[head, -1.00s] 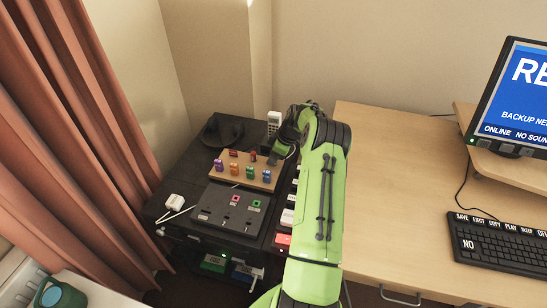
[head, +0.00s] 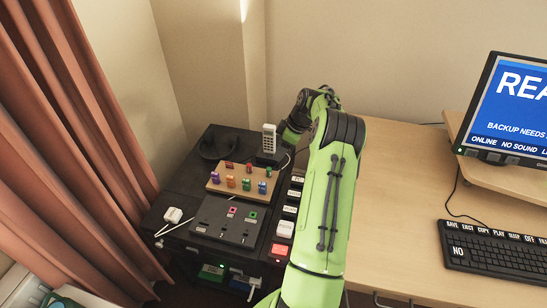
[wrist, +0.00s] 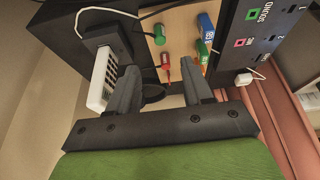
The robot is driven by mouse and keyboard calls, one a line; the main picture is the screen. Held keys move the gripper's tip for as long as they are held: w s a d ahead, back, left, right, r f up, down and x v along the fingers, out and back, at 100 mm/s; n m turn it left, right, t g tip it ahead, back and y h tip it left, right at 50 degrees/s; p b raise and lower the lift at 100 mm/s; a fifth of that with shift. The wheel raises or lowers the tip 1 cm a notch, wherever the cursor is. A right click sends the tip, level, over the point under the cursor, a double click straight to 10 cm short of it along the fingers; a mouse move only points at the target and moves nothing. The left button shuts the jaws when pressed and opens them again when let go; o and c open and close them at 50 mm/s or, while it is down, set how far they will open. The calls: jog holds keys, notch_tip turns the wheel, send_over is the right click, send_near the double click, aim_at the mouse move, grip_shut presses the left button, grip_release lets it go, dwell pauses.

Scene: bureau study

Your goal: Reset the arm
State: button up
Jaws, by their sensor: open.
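My green arm (head: 325,200) reaches up across the head view, between the black cabinet and the desk, and bends at the top. My gripper (wrist: 160,80) shows in the wrist view with its two dark fingers apart and nothing held between them. A white handset (wrist: 102,80) stands close to the left finger in that view. Beyond the fingers is the wooden board (wrist: 181,27) with coloured pegs. In the head view the fingers are mostly hidden behind my arm.
The black cabinet (head: 167,200) carries the peg board (head: 222,188), a socket panel (head: 225,222), the upright handset (head: 269,138) and a row of labelled buttons (head: 285,229). The desk (head: 390,180) holds a keyboard (head: 495,250) and a monitor (head: 515,105). Curtains (head: 75,150) hang left.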

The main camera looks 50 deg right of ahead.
jog(key=v, duration=0.4)
jog(key=shift+p, duration=0.3)
jog(key=shift+f, duration=0.1)
jog(key=a+r+m+h+p, duration=0.15)
jog(key=a+r+p, duration=0.35)
jog(key=a+r, duration=1.7)
jog(key=s+a+r+m+h+p, duration=0.1)
jog(key=s+a+r, duration=0.1)
jog(key=s+a, duration=0.4)
jog(key=s+a+r+m+p, duration=0.1)
jog(key=s+a+r, duration=0.2)
jog(key=s+a, duration=0.35)
jog(key=s+a+f+m+t+p, duration=0.1)
jog(key=s+a+f+m+p, duration=0.1)
jog(key=s+a, duration=0.3)
jog(key=s, duration=0.2)
jog(key=shift+s+t, duration=0.25)
jog(key=shift+t, duration=0.05)
